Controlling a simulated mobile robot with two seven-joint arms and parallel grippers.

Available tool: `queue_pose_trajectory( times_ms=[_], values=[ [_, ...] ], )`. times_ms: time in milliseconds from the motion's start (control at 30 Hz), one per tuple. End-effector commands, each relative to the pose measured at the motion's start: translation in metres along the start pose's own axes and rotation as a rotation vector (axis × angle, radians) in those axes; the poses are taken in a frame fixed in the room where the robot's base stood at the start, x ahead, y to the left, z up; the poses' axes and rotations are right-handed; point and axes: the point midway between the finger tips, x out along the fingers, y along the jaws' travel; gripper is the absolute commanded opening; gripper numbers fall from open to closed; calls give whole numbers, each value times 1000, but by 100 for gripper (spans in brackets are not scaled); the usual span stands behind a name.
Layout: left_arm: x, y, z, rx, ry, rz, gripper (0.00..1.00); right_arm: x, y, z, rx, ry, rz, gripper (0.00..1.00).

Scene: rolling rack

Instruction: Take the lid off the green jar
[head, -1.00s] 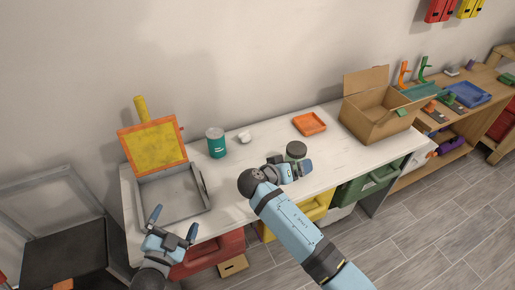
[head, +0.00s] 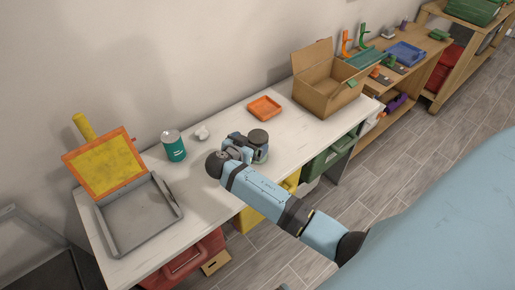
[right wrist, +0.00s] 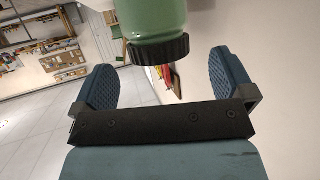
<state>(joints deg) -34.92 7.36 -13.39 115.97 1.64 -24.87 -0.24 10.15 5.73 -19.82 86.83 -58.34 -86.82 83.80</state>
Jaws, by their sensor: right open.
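The green jar (head: 260,152) stands upright on the white workbench in the head view, with its dark lid (head: 258,137) on top. In the right wrist view the green jar (right wrist: 157,18) enters from the top edge, with its black ribbed lid (right wrist: 158,50) pointing down in the picture. My right gripper (head: 248,147) is at the left side of the jar in the head view. Its fingers are open in the right wrist view (right wrist: 160,70), one on each side of the lid's line, with gaps to both. My left gripper is out of view.
A grey case with a yellow panel (head: 105,165) is at the left. The bench between case and jar is mostly clear.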

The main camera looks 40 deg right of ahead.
Motion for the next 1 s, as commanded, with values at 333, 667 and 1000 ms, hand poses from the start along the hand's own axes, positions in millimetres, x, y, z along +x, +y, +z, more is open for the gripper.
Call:
queue_pose_trajectory(
  times_ms=[333,667,1000],
  values=[
    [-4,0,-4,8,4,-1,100,39,3,-1,-2,3,1,100],
    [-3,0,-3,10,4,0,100,56,3,1,1,0,-1,100],
    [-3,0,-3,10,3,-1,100,56,3,1,0,0,0,40]
  ],
)
